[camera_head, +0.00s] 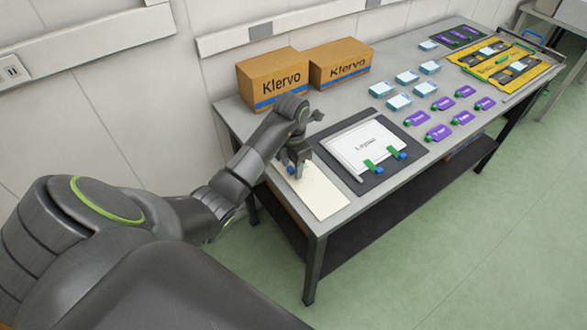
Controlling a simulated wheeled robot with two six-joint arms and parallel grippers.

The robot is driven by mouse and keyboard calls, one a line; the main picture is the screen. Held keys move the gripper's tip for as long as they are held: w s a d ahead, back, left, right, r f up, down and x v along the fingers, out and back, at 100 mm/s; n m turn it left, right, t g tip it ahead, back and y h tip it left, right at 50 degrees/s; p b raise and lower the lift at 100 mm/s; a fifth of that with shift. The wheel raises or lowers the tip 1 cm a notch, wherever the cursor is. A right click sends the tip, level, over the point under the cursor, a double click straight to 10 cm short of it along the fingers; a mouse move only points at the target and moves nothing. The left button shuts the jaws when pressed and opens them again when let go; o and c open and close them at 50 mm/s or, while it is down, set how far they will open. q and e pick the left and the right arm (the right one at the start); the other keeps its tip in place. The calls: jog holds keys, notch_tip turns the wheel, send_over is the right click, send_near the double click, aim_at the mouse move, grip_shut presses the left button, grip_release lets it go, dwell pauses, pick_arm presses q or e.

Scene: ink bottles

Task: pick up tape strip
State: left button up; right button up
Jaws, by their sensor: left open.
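My left gripper (297,168) is open, pointing down over the upper end of a cream sheet (322,196) at the table's near left corner. A small blue piece (291,170), possibly a tape strip, shows right at its fingertips; I cannot tell whether they touch it. Two green-and-blue strips, one on the left (372,166) and one on the right (396,153), lie across the lower edge of a white sheet or box (362,143). That white piece lies on a dark mat (378,183). My right gripper is out of view.
Two brown Klervo boxes, left (272,80) and right (341,64), stand at the back against the wall. Several pale blue-white boxes (407,77) and purple, green-ended pieces (438,132) lie right of the mat. A yellow tray (478,67) is at the far right.

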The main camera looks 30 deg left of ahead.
pick_arm(q)
jog(key=shift+c, duration=0.3)
jog(key=c, duration=0.7)
